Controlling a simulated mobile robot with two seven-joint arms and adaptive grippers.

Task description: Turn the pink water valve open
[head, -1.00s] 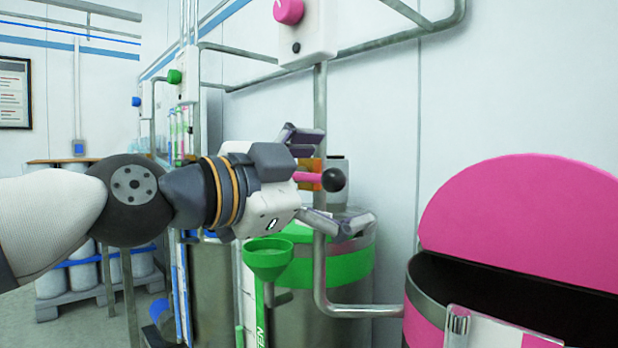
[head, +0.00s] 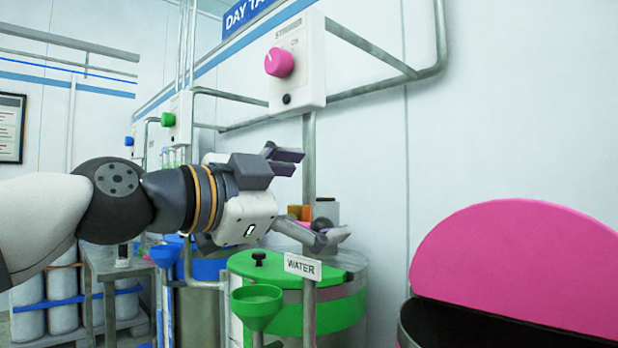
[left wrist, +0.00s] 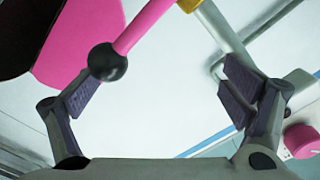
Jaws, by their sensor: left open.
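The pink water valve's handle (left wrist: 140,25) is a pink lever with a black ball end (left wrist: 107,62). In the left wrist view it slants in from the top, with the ball near the left finger. An orange valve part (head: 299,211) sits at the vertical pipe. My left gripper (head: 312,199) is open, with nothing between its fingers; its open fingers also show in the left wrist view (left wrist: 160,93). My right gripper is not in view.
A WATER sign (head: 302,266) hangs below the valve. A green funnel (head: 257,305) and a green-banded drum (head: 335,310) stand underneath. A pink-lidded drum (head: 520,265) is at the right. A control box with a pink knob (head: 279,62) is above, on the wall.

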